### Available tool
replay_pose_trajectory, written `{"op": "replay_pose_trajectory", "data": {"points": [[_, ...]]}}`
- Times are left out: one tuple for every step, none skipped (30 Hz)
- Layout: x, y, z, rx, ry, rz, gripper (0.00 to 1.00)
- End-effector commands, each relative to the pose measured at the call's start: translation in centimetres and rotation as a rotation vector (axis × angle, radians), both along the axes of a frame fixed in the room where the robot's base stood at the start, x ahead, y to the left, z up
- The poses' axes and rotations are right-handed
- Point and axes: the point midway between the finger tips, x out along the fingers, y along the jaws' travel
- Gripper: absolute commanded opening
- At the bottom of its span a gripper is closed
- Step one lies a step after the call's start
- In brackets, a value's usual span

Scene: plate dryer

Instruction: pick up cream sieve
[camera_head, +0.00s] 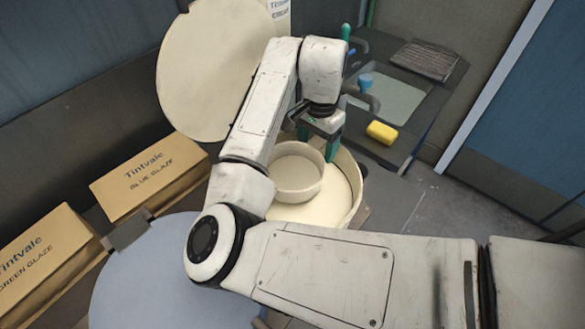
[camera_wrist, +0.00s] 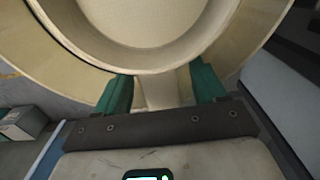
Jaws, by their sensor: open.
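The cream sieve (camera_head: 296,188) is a round, shallow, cream-coloured vessel. It stands inside the larger cream basin (camera_head: 350,204), toward the basin's left side in the head view. My gripper (camera_head: 318,143) has green fingers pointing down at the far right edge of the sieve. In the wrist view the sieve (camera_wrist: 150,66) fills the top, with the basin's rim (camera_wrist: 42,62) around it. My gripper (camera_wrist: 163,88) is open there, with a narrow cream part between its fingers. I cannot tell whether either finger touches it.
Two glaze boxes (camera_head: 150,177) (camera_head: 38,258) lie at the left. A large cream disc (camera_head: 200,80) stands behind, and a blue-grey disc (camera_head: 140,280) is in front. Clear floor shows at the right.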

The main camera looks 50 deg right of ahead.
Motion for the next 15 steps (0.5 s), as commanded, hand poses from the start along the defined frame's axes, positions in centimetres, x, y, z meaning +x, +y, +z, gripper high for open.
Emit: {"op": "replay_pose_trajectory", "data": {"points": [[0.0, 0.0, 0.01, 0.0, 0.0, 0.0, 0.7], [-0.01, -0.01, 0.01, 0.0, 0.0, 0.0, 0.69], [-0.01, -0.01, 0.01, 0.0, 0.0, 0.0, 0.65], [-0.01, -0.01, 0.02, 0.0, 0.0, 0.0, 0.63], [-0.01, -0.01, 0.02, 0.0, 0.0, 0.0, 0.6], [-0.02, -0.01, 0.03, 0.0, 0.0, 0.0, 0.56], [-0.02, -0.01, 0.03, 0.0, 0.0, 0.0, 0.53], [-0.02, -0.01, 0.04, 0.0, 0.0, 0.0, 0.5], [-0.02, -0.01, 0.04, 0.0, 0.0, 0.0, 0.46], [-0.02, -0.01, 0.04, 0.0, 0.0, 0.0, 0.43], [-0.02, -0.01, 0.04, 0.0, 0.0, 0.0, 0.41], [-0.02, -0.01, 0.05, 0.0, 0.0, 0.0, 0.37], [-0.02, -0.01, 0.05, 0.0, 0.0, 0.0, 0.34], [-0.02, -0.01, 0.05, 0.0, 0.0, 0.0, 0.31], [-0.02, -0.01, 0.05, 0.0, 0.0, 0.0, 0.27]]}}
